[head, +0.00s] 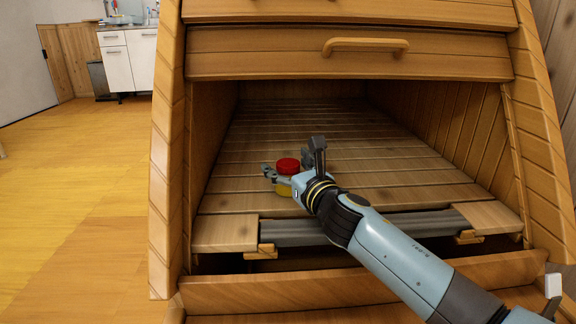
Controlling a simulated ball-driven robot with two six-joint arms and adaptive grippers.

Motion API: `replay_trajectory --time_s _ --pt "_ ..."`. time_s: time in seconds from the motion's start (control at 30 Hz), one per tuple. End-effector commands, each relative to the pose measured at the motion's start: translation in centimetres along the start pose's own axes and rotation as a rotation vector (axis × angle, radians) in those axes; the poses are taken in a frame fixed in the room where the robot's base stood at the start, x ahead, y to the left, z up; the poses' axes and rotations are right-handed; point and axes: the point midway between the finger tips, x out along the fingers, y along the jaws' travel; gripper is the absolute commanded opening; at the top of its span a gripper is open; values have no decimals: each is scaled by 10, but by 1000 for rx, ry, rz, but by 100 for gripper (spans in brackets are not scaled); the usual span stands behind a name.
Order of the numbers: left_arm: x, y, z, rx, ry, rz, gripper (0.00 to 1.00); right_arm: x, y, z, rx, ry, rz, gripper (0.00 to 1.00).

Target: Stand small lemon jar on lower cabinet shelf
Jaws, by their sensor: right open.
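The small lemon jar (284,189) has a yellow body and a red lid (288,165). It stands upright on the slatted lower cabinet shelf (235,185), near the front and left of the middle. My right gripper (287,171) reaches in from the lower right, with its fingers open around the jar. One finger is left of the jar and the other is behind it to the right. The gripper hides part of the jar's body, and whether the fingers touch it cannot be told.
A closed drawer with a wooden handle (365,44) sits above the opening. Wooden side walls (450,125) bound the shelf. The shelf behind the jar and to its right is clear. A white kitchen cabinet (130,60) stands far back left.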

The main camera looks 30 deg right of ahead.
Motion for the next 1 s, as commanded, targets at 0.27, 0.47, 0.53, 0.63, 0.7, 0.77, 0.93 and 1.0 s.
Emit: replay_trajectory --time_s 0.27,0.47,0.53,0.63,0.7,0.77,0.93,1.0 --pt "0 0 2 0 -2 0 40 -8 0 -1 -1 1 0 76" --pt "1 0 3 0 -3 0 40 -16 0 -1 -1 1 0 76" --pt "1 0 3 0 -4 0 40 -19 0 -1 0 1 1 76" --pt "1 0 4 0 -5 0 40 -22 0 0 0 0 1 76" --pt "1 0 4 0 -5 0 40 -25 0 0 0 0 1 76" --pt "1 0 5 0 -6 1 40 -28 0 0 0 0 1 76" --pt "2 1 7 0 -9 1 40 -35 0 -1 -1 0 0 76" --pt "2 1 8 0 -10 1 40 -38 0 -1 0 1 0 76"
